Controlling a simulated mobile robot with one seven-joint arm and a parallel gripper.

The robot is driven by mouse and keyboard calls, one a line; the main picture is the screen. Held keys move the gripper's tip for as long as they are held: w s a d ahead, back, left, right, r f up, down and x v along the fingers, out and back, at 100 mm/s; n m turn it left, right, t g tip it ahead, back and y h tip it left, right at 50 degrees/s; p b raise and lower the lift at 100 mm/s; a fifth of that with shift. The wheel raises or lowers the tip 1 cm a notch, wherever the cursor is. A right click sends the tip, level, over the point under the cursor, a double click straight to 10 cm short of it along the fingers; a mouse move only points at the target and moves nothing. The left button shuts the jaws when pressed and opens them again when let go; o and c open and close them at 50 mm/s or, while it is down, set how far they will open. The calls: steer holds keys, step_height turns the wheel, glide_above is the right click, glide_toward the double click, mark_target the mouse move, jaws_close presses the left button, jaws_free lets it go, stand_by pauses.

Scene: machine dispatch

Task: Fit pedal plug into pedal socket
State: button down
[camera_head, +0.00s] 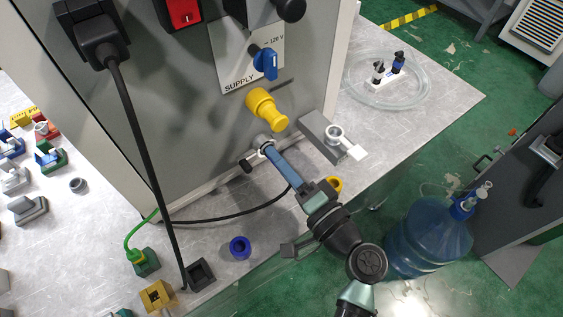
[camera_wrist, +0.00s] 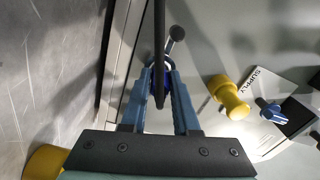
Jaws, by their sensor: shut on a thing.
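My gripper (camera_head: 270,152) is at the lower front panel of the grey machine. The fingers hide most of the plug in the head view. I cannot tell whether the plug is seated.
A yellow handle (camera_head: 266,108) sticks out just above my gripper, below a blue switch (camera_head: 266,62). A grey bracket (camera_head: 333,137) stands at the right. A blue ring (camera_head: 240,247), a black block (camera_head: 200,273) and a green block (camera_head: 146,262) stand on the table.

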steer(key=shift+w+a, duration=0.2)
steer(key=c, duration=0.6)
jaws_free()
steer(key=shift+s+d, duration=0.1)
steer(key=shift+v, duration=1.65)
